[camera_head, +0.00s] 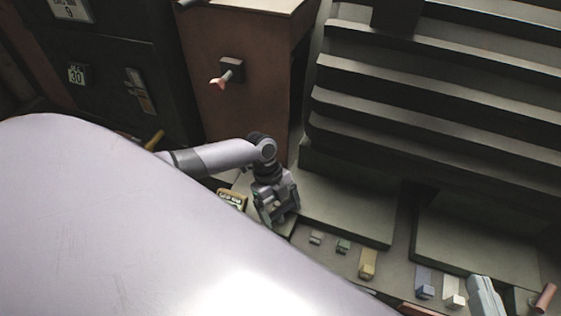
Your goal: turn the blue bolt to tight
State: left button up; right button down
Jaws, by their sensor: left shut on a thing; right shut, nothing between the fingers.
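My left gripper (277,209) points down at the left end of a row of small coloured pieces, near the middle of the head view. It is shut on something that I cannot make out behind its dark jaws. A bluish piece (424,285) in the row at the lower right may be the blue bolt; it stands well to the right of my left gripper and apart from it.
A yellow piece (367,264) and a white piece (453,292) stand in the row. A red-tipped knob (221,80) sticks out of the brown cabinet (240,120). Grey stepped ledges (430,100) rise behind. My pale body part covers the lower left.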

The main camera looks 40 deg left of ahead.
pick_arm(q)
jog(key=shift+m, duration=0.3)
pick_arm(e)
jog(key=shift+r, duration=0.1)
pick_arm(q)
jog(key=o, duration=0.8)
jog(key=shift+r, duration=0.25)
jog(key=p+v, duration=0.3)
jog(key=v, duration=0.3)
jog(key=shift+w+a+r, duration=0.1)
jog(key=shift+a+r, duration=0.15)
jog(key=shift+r, duration=0.05)
pick_arm(e)
jog(key=shift+w+a+f+m+g+y, duration=0.15)
jog(key=shift+a+m+g, duration=0.15)
jog(key=shift+a, duration=0.15)
jog(key=shift+w+a+f+m+g+y, duration=0.1)
jog(key=shift+w+a+m+g+y, duration=0.05)
jog(key=shift+a+m+g, duration=0.2)
